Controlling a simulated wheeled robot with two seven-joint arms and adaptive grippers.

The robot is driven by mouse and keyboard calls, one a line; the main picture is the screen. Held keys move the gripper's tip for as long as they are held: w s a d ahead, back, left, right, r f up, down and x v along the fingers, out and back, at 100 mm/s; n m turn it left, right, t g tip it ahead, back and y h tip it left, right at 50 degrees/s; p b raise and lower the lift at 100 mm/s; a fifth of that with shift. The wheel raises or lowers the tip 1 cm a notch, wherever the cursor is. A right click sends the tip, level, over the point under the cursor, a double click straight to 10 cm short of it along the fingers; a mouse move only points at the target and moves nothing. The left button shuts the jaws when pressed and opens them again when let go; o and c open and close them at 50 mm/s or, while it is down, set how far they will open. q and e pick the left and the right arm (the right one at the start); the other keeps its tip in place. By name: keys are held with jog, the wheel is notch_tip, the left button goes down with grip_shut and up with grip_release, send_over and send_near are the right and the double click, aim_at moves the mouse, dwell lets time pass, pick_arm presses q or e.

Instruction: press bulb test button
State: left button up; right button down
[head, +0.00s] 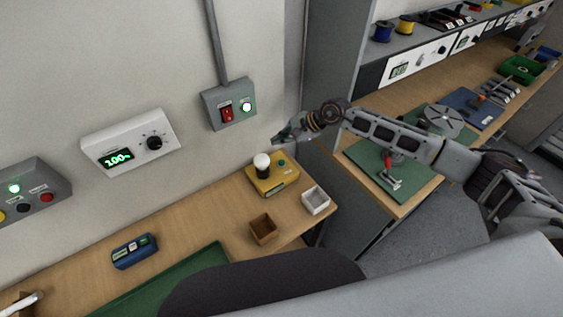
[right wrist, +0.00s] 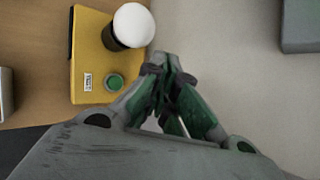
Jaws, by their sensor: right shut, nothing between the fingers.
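The bulb tester is a yellow box (head: 266,186) on the wooden bench by the wall. A white bulb (head: 262,161) stands in a dark socket on it, and a green button (head: 282,162) sits to the bulb's right. In the right wrist view the yellow box (right wrist: 88,60), bulb (right wrist: 133,25) and green button (right wrist: 114,82) show at upper left. My right gripper (head: 277,140) is shut and empty, above the box near the wall. In the right wrist view its fingertips (right wrist: 163,62) appear right of the button, apart from it. My left gripper is not in view.
A white tray (head: 315,201) and a brown box (head: 263,229) stand close in front of the tester. A wall switch box (head: 229,104) is above it. A blue device (head: 134,251) and a green mat (head: 170,283) lie further left.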

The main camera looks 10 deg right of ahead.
jog(key=shift+f, duration=0.2)
dwell(0.4)
jog(key=b, duration=0.2)
send_over(281, 164)
jog(key=shift+w+f, duration=0.1)
jog(key=shift+f, duration=2.95)
jog(key=shift+f+b, duration=1.15)
jog(key=shift+b, duration=0.05)
jog(key=shift+f, duration=0.2)
jog(key=shift+f+b, duration=0.25)
jog(key=shift+b, duration=0.35)
jog(key=shift+f+b, duration=0.45)
jog(key=shift+b, duration=0.05)
jog(key=shift+r, duration=0.15)
jog(key=shift+r+p, duration=0.3)
jog(key=shift+r, duration=0.45)
